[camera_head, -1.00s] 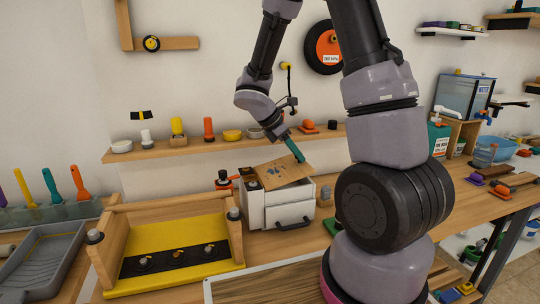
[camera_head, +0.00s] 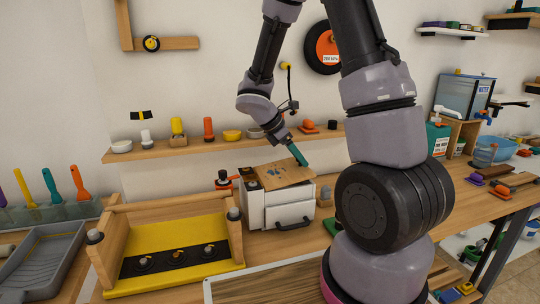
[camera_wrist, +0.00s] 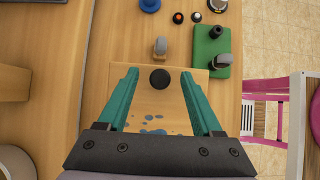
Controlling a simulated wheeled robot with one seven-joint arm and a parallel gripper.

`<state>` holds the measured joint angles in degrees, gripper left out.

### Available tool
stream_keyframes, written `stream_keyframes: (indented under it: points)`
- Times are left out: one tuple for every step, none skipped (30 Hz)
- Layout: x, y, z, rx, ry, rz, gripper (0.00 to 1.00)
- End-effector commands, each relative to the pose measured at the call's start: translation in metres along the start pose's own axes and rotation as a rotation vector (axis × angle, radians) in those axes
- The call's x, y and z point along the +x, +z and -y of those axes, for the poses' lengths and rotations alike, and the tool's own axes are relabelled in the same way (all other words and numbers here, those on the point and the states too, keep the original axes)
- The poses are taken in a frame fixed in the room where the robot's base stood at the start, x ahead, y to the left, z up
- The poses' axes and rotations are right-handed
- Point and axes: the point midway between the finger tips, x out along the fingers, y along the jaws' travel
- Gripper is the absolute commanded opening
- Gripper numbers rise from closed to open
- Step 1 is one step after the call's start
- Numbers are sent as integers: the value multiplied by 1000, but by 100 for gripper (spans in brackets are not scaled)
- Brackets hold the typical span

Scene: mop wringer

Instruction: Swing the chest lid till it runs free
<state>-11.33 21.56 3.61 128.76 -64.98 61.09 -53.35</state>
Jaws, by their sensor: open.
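The chest (camera_head: 287,212) is a white box with a dark drawer handle, standing on the wooden bench in the head view. Its wooden lid (camera_head: 285,174), marked with blue spots, lies tilted over the top. In the wrist view the lid (camera_wrist: 147,104) shows between and beyond my fingers, with a black round spot (camera_wrist: 160,78) on it. My gripper (camera_head: 303,163) is at the lid's upper right edge in the head view. In the wrist view my gripper (camera_wrist: 160,85) has its teal fingers wide apart with nothing clasped. Whether a finger touches the lid, I cannot tell.
A yellow tray with wooden sides (camera_head: 180,248) stands left of the chest. A wall shelf (camera_head: 215,146) with small items runs behind it. A green mat (camera_wrist: 210,48) with dark fittings lies beside the lid in the wrist view. A framed board (camera_head: 285,280) is in front.

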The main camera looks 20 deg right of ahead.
Motion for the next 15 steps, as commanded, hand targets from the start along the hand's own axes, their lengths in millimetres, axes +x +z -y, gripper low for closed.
stream_keyframes:
  points:
    - [-2, 0, 0, 0, 1, 0, 67]
    - [-4, 0, 0, 1, 2, 0, 67]
    - [-6, 0, -1, 1, 2, 0, 67]
    - [-9, 0, -1, 1, 3, 0, 67]
    - [-11, 0, -1, 1, 3, 0, 67]
    - [-15, 0, -1, 2, 3, -1, 67]
    - [-17, 0, -1, 2, 3, 0, 67]
    - [-19, 0, -1, 3, 2, 0, 67]
    - [-22, 0, -1, 2, 2, 0, 67]
    - [-25, 0, -1, 1, 2, -1, 67]
    - [-27, 0, 0, 0, 2, -1, 67]
    - [-31, 0, 0, 1, 2, -1, 67]
    - [-33, 0, 0, 1, 3, -1, 67]
    - [-36, 0, -1, 1, 3, -1, 67]
    - [-39, 0, -1, 0, 4, -1, 67]
